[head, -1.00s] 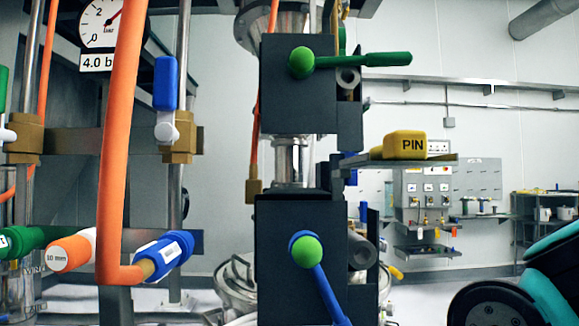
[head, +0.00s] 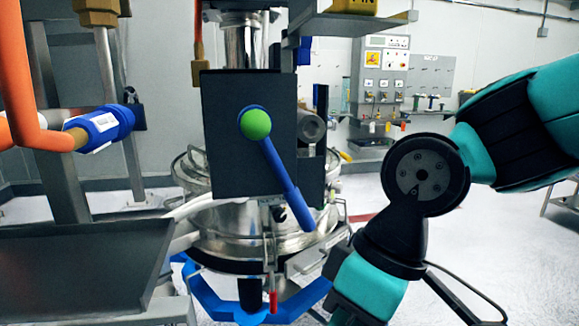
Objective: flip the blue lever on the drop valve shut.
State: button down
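The drop valve is a dark grey block (head: 228,160) left of the picture's middle in the head view. Its blue lever (head: 285,180) starts at a blue collar with a green round hub (head: 256,123) on the front face. The lever slants down and to the right, and its tip reaches just below the block. My teal and black arm shows on the right, apart from the lever. My gripper is out of the picture, so its opening is hidden.
A steel vessel (head: 215,228) stands below the valve on a blue frame (head: 215,298). A grey tray (head: 75,265) is at lower left, and an orange hose with a blue coupling (head: 103,126) hangs above it. A shelf (head: 335,25) juts out at the top.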

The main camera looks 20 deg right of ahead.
aim_at(255, 123)
jog(key=z, duration=1.05)
jog(key=k, duration=1.15)
jog(key=u, duration=0.8)
